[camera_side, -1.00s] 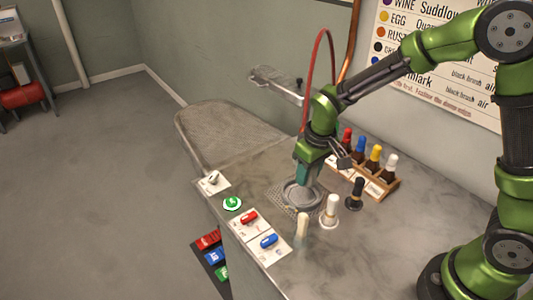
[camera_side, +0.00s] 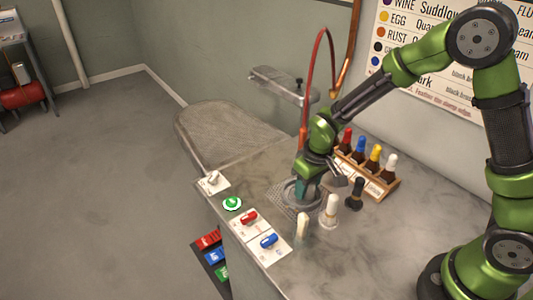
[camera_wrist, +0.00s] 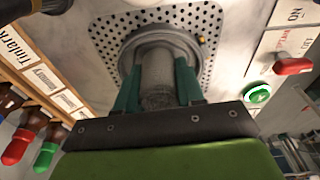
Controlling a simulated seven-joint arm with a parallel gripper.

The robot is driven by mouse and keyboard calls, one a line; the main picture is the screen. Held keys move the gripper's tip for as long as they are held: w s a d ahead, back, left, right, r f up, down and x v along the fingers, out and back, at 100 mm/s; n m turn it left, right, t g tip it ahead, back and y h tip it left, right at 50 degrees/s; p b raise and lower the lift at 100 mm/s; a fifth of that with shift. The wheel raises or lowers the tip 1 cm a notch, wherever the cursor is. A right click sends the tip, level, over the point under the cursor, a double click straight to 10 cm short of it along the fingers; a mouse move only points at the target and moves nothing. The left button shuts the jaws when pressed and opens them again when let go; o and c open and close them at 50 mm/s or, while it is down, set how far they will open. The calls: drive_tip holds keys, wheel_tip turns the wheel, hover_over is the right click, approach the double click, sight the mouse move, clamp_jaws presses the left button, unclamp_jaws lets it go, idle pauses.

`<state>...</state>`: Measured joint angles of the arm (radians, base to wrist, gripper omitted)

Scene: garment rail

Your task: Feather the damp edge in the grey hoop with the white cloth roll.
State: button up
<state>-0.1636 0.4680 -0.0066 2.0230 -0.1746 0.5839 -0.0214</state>
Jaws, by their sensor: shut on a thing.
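My gripper (camera_side: 302,190) points down over the grey hoop (camera_side: 304,207) on the worktop. Its teal fingers, seen in the wrist view (camera_wrist: 158,92), are shut on the cloth roll (camera_wrist: 158,78), a pale cylinder with a woven texture that looks grey in the shade. The roll's far end is within the outline of the hoop (camera_wrist: 148,35). I cannot tell whether it touches the fabric. The damp edge cannot be made out, as the roll and fingers cover the hoop's inside.
A perforated plate (camera_wrist: 112,35) lies under the hoop. A wooden rack (camera_side: 378,184) of colored-cap bottles stands behind. Red (camera_side: 249,217) and blue (camera_side: 268,240) switches are at the front edge.

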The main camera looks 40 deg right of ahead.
drive_tip(key=shift+f, duration=0.7)
drive_tip(key=shift+r, duration=0.15)
drive_tip(key=shift+d, duration=0.1)
drive_tip(key=shift+w+d, duration=0.2)
drive_tip(key=shift+d, duration=0.25)
drive_tip(key=shift+w+d+f, duration=0.25)
drive_tip(key=shift+w+d, duration=0.2)
drive_tip(key=shift+w, duration=0.1)
drive_tip(key=shift+w+r, duration=0.1)
drive_tip(key=shift+w, duration=0.4)
drive_tip(key=shift+w+a+r, duration=0.1)
drive_tip(key=shift+w+a, duration=0.1)
drive_tip(key=shift+w, duration=0.25)
drive_tip(key=shift+w+a+r, duration=0.1)
drive_tip(key=shift+w+a, duration=0.05)
drive_tip(key=shift+w, duration=0.25)
drive_tip(key=shift+w+a, duration=0.1)
